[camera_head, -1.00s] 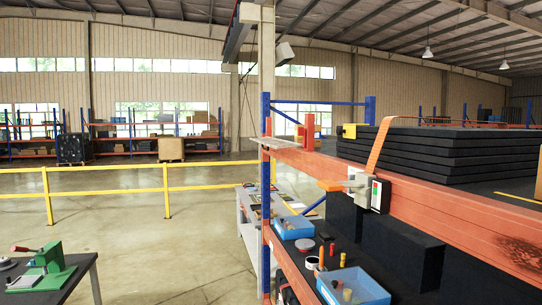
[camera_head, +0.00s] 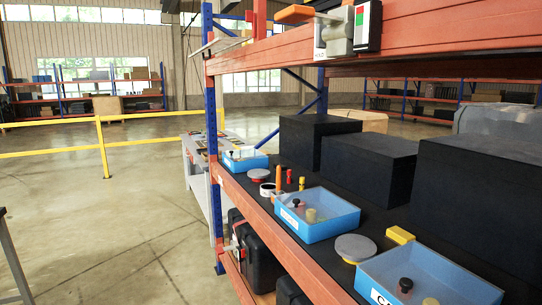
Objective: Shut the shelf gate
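The blue-and-orange shelf rack fills the right side, with its blue upright (camera_head: 211,130) and orange upper beam (camera_head: 430,33). A grey latch-like block with a red and green marked panel (camera_head: 367,25) sits on the upper beam at the top edge. An orange lever (camera_head: 295,14) sticks out to the left of it. A thin grey plate (camera_head: 222,46) juts out near the upright's top. I cannot tell which part is the gate; what lies above the beam is mostly cut off. Neither of my grippers is in view.
Blue bins (camera_head: 318,213) holding small parts, round grey-topped discs (camera_head: 355,248) and black boxes (camera_head: 368,165) stand on the lower shelf. A grey table (camera_head: 197,165) is behind the rack. A yellow railing (camera_head: 103,148) crosses the left. Open floor (camera_head: 110,225) lies at left.

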